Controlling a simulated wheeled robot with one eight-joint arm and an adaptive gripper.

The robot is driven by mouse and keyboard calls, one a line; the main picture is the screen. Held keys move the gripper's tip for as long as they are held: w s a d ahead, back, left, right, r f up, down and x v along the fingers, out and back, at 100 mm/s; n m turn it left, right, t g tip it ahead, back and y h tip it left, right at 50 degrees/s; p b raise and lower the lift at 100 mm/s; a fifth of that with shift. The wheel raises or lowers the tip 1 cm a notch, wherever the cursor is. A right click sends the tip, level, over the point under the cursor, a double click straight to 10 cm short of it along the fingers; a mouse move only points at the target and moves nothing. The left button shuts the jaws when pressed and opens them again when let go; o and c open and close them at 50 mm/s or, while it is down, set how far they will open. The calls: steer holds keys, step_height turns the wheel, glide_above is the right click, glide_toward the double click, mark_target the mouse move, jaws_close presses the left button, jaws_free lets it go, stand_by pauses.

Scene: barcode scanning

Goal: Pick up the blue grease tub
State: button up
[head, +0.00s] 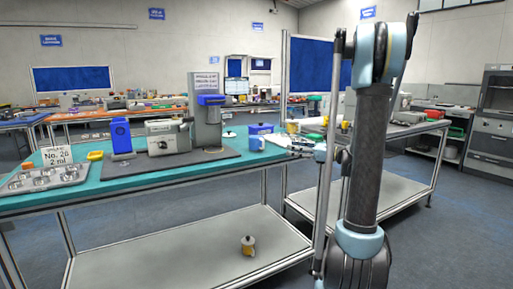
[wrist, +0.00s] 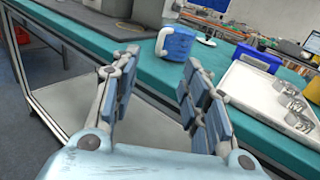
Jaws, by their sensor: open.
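A blue tub-like container with a pale side handle (head: 257,143) stands upright at the front edge of the teal bench (head: 180,173), right of the grey machines. It also shows in the wrist view (wrist: 179,43), beyond my fingertips and near the middle. I cannot read a label on it, so I cannot confirm that it is the grease tub. My gripper (wrist: 160,62) is open and empty, its two padded fingers spread apart. It is apart from the container, which shows past the gap between the fingers. In the head view my arm covers part of the right side.
A blue bin (wrist: 258,58) and a pale tray with metal parts (wrist: 270,97) lie right of the container in the wrist view. A blue box (head: 120,136) and a grey machine (head: 168,136) stand to its left.

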glide_toward(258, 142)
steer(key=shift+s+f+x, duration=0.15)
steer(key=shift+f+x, duration=0.05)
steer(key=shift+x, duration=1.1)
steer(key=shift+s+f+x, duration=0.15)
steer(key=shift+x, duration=1.15)
steer(key=shift+c, duration=0.2)
jaws_close()
